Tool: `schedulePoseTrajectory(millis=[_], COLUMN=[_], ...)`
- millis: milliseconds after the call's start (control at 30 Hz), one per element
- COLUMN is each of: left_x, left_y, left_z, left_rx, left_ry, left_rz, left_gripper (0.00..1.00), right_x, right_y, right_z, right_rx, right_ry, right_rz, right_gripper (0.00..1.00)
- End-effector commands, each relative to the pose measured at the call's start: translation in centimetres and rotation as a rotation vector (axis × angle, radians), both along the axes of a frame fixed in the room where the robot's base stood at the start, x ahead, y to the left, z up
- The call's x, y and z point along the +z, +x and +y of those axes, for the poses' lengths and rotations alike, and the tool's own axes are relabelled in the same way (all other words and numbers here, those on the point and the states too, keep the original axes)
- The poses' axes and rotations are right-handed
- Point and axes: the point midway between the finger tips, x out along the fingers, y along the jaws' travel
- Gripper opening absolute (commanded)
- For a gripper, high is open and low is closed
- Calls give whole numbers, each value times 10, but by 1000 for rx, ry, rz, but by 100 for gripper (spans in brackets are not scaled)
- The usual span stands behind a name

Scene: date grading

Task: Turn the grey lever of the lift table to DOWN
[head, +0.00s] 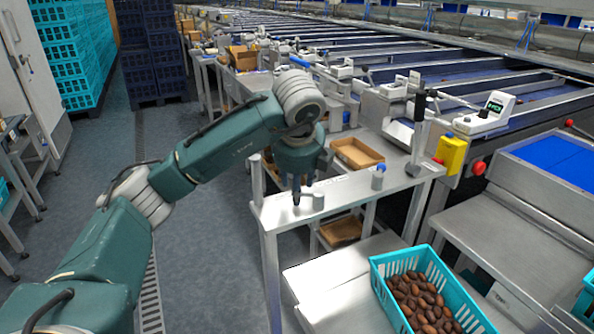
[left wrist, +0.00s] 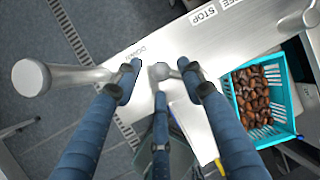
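The grey lever (head: 318,201) appears as a short grey stub on the narrow steel top at the stand's front left. In the left wrist view, its grey knob (left wrist: 160,72) lies between my blue fingertips, beside a label reading DOWN (left wrist: 136,52). My left gripper (head: 299,194) points down at the lever; it also shows in the left wrist view (left wrist: 160,80). Its fingers are spread, with gaps seen between them and the knob. The lever's lower part is partly hidden by the fingers. My right gripper is not in view.
A grey post (head: 257,178) stands left of the lever. A STOP label (left wrist: 203,15) is on the same top. A turquoise crate (head: 386,262) of dates stands at front right.

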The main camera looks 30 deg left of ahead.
Motion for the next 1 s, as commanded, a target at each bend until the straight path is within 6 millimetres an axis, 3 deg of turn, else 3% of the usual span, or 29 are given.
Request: schedulePoseTrajectory(millis=[200, 500, 1000], left_x=[45, 84, 93], left_y=[-15, -31, -36], left_z=[-10, -20, -24], left_rx=[-1, 1, 3], left_ry=[3, 1, -1], left_rz=[-9, -6, -2], left_gripper=[40, 40, 40], right_x=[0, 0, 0], right_y=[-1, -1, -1], right_z=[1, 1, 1], right_rx=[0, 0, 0], right_ry=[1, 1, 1], right_rz=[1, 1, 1], right_gripper=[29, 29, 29])
